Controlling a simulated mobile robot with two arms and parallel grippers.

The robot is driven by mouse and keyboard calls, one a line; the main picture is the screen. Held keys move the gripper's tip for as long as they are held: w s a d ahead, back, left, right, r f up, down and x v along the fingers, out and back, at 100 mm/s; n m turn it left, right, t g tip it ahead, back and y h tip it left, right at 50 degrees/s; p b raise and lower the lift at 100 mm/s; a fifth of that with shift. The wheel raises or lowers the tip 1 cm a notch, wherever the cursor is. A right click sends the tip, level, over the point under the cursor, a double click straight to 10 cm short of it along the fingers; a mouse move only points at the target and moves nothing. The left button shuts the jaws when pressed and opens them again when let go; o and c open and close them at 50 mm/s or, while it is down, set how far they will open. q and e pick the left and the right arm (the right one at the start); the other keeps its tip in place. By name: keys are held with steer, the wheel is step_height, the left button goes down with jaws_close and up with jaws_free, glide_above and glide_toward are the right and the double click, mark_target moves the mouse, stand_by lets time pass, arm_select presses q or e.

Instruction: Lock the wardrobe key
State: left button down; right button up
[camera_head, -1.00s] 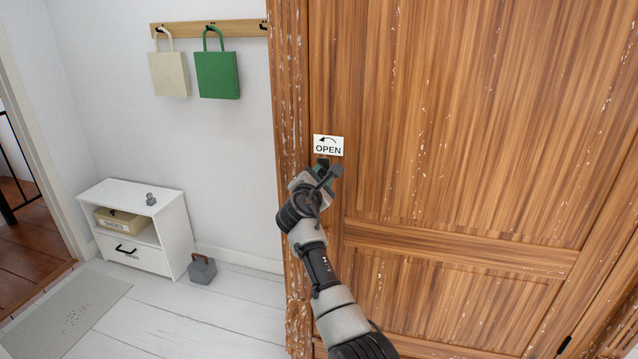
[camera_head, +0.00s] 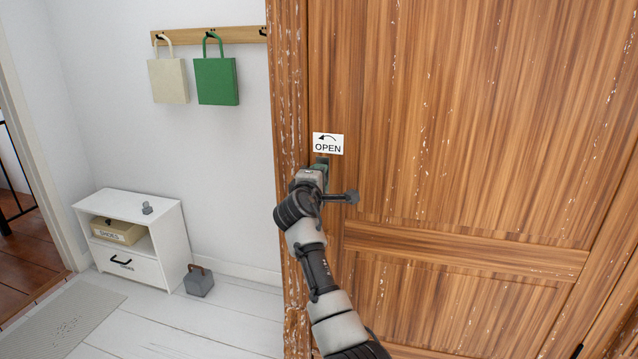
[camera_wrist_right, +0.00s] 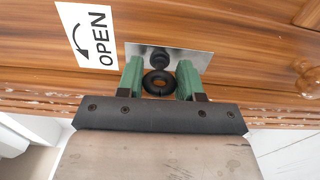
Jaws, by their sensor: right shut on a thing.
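The wardrobe door (camera_head: 450,120) fills the right of the head view and looks closed. A white OPEN label (camera_head: 328,144) with a curved arrow is on it; the label (camera_wrist_right: 87,36) looks tilted in the right wrist view. Below it is a shiny metal lock plate (camera_wrist_right: 190,55). The dark key (camera_wrist_right: 158,84), with a ring-shaped bow, is at the plate between the green fingers of my right gripper (camera_wrist_right: 161,82). In the head view my right gripper (camera_head: 319,165) is just below the label and hides the key. My left gripper is not in view.
A white cabinet (camera_head: 170,215) with a shoe box (camera_head: 118,230) stands at the left. A grey block with a handle (camera_head: 198,283) is on the floor. A cream bag (camera_head: 168,80) and a green bag (camera_head: 215,80) hang from a wall rail. A round knob (camera_wrist_right: 307,81) shows in the wrist view.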

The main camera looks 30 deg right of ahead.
steer(key=shift+m, duration=0.3)
steer(key=o, duration=0.7)
steer(key=shift+c, duration=0.2)
steer(key=v, duration=1)
steer(key=shift+s+a, duration=0.25)
steer(key=shift+s, duration=0.05)
